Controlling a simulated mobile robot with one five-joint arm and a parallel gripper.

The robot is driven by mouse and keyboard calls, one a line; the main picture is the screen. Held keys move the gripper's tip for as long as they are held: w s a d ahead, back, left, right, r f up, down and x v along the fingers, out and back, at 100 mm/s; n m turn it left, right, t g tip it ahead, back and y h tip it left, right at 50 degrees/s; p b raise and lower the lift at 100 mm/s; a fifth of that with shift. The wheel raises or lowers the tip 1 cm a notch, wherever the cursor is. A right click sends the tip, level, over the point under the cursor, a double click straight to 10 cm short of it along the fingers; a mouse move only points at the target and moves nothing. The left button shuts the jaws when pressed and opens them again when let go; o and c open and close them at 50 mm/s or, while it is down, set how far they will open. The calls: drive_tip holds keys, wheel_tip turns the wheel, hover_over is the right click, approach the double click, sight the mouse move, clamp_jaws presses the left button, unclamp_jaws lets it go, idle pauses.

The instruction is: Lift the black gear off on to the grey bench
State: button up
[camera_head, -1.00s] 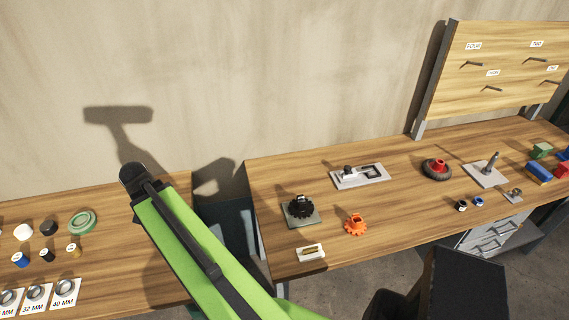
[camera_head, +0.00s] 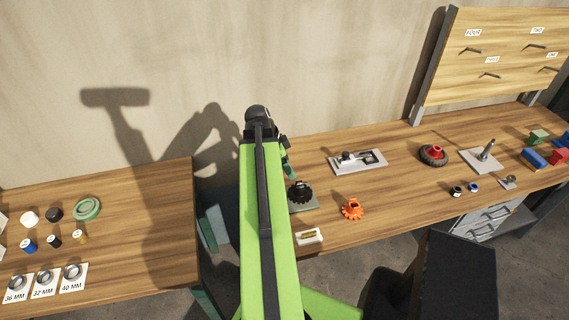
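The black gear (camera_head: 300,192) sits on a small grey square plate (camera_head: 305,208) near the left end of the wood-topped right bench (camera_head: 390,220). My green arm partly covers the plate's left side. I see no bench with a clearly grey top.
An orange gear (camera_head: 352,210) and a small white holder (camera_head: 309,237) lie close to the black gear. A grey slotted plate (camera_head: 372,166) and a wheel with a red hub (camera_head: 433,154) are further right. The left bench (camera_head: 130,235) stands across a gap.

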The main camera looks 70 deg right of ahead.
sight(300, 185)
drive_tip(key=b+x, duration=1.1)
drive_tip(key=x, duration=0.3)
drive_tip(key=shift+w, duration=0.15)
clamp_jaws()
drive_tip(key=c, duration=0.7)
unclamp_jaws()
clamp_jaws()
drive_tip(key=shift+r+p, duration=3.45)
drive_tip(key=shift+r, duration=0.1)
